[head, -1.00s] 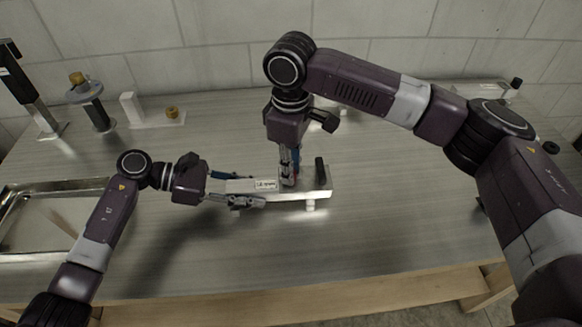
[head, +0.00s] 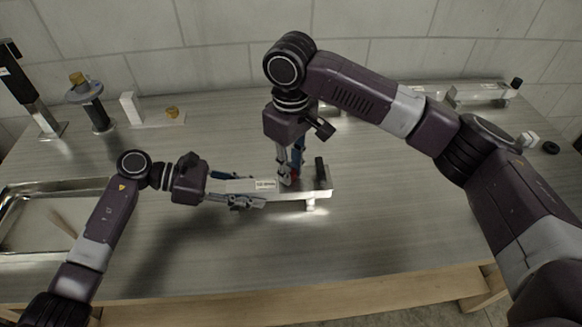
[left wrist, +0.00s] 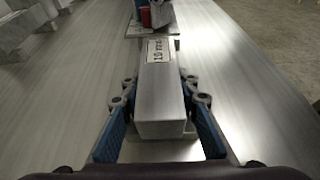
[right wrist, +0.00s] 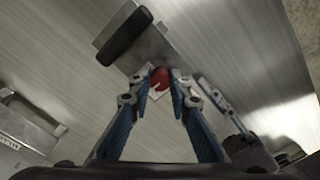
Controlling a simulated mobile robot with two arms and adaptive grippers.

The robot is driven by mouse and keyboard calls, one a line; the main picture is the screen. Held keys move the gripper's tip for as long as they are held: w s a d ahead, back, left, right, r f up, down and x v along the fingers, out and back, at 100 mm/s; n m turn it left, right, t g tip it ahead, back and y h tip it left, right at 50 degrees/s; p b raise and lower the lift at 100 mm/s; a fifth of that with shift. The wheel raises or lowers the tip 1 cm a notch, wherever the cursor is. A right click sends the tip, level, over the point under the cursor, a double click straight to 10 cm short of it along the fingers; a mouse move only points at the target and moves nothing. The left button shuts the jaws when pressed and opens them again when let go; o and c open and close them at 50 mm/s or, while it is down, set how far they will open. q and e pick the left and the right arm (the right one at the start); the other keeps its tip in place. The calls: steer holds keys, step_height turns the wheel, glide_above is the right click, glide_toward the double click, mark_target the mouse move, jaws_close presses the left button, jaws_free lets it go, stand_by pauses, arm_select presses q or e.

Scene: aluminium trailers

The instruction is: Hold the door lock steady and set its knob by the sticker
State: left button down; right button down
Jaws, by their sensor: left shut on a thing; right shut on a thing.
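The door lock (head: 318,188) is a silver metal body with a black handle (head: 320,167) upright at its right end and a white printed sticker (head: 266,184) on its body. The sticker also shows in the left wrist view (left wrist: 156,50). My left gripper (head: 245,192) is shut on the lock's left end, with blue pads on both sides of the silver block (left wrist: 160,95). My right gripper (head: 290,178) points down and is shut on the red knob (right wrist: 160,79), between the sticker and the handle. The sticker's print is too small to read surely.
A metal tray (head: 95,187) lies at the left. A black post with a round grey top (head: 85,95) and a white block with a brass knob (head: 172,112) stand at the back left. Another silver lock-like piece (head: 480,92) lies at the back right. The front of the table is clear.

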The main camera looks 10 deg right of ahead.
arm_select(q)
steer(key=shift+s, duration=0.15)
arm_select(e)
steer(key=shift+w, duration=0.1)
steer(key=c, duration=1.8)
jaws_free()
steer(key=shift+o, duration=0.2)
step_height(320, 180, up, 12)
arm_select(q)
steer(key=c, duration=1.4)
jaws_free()
steer(key=shift+a, duration=0.15)
